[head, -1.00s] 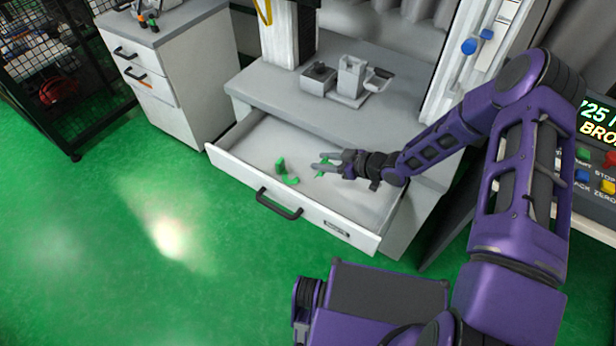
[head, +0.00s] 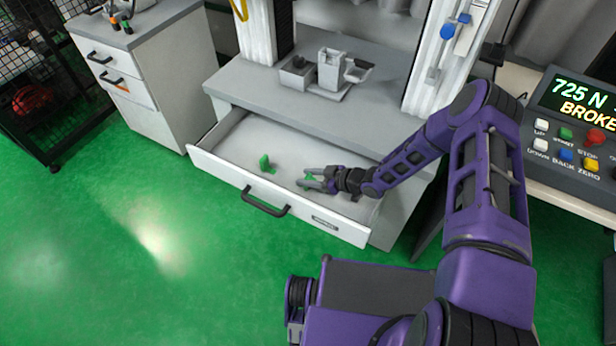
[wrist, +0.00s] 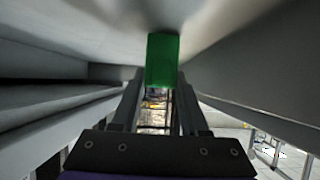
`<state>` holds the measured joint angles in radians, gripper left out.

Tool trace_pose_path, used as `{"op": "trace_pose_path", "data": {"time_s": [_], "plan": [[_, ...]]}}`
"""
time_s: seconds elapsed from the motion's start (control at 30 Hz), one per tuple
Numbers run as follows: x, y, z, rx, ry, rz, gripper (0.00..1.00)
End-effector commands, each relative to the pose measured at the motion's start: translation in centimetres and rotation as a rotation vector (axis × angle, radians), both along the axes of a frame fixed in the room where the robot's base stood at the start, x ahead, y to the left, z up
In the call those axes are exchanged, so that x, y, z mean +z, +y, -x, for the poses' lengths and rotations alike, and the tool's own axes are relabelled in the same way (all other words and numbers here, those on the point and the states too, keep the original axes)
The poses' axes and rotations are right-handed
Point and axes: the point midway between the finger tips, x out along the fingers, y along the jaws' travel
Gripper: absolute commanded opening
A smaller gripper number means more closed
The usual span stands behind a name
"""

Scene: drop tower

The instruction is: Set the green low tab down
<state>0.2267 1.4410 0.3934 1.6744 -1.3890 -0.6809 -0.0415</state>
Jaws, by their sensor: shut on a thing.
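My gripper (head: 312,180) is low inside the open drawer, shut on the green low tab. In the wrist view the tab (wrist: 162,60) is a plain green block between my fingertips (wrist: 160,85), with the pale drawer surface close around it. In the head view only a little green of the tab (head: 308,177) shows at the fingers. I cannot tell whether the tab touches the drawer floor. Another green piece (head: 265,163) lies in the drawer to the left of my gripper, apart from it.
The drawer's white front (head: 225,175) and its black handle (head: 264,201) stand toward me. The grey bench top (head: 270,92) overhangs the back of the drawer, with a grey fixture (head: 330,75) on it. The drawer floor left of my gripper is mostly clear.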

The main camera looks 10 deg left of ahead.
Motion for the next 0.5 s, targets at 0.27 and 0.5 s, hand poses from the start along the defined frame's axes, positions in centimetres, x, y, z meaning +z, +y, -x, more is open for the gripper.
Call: {"op": "trace_pose_path", "data": {"time_s": [0.27, 0.5], "plan": [[-0.32, 0.0, 0.01, 0.0, 0.001, 0.0, 0.71], [-0.3, 0.01, 0.01, 0.0, 0.001, 0.0, 0.74]]}}
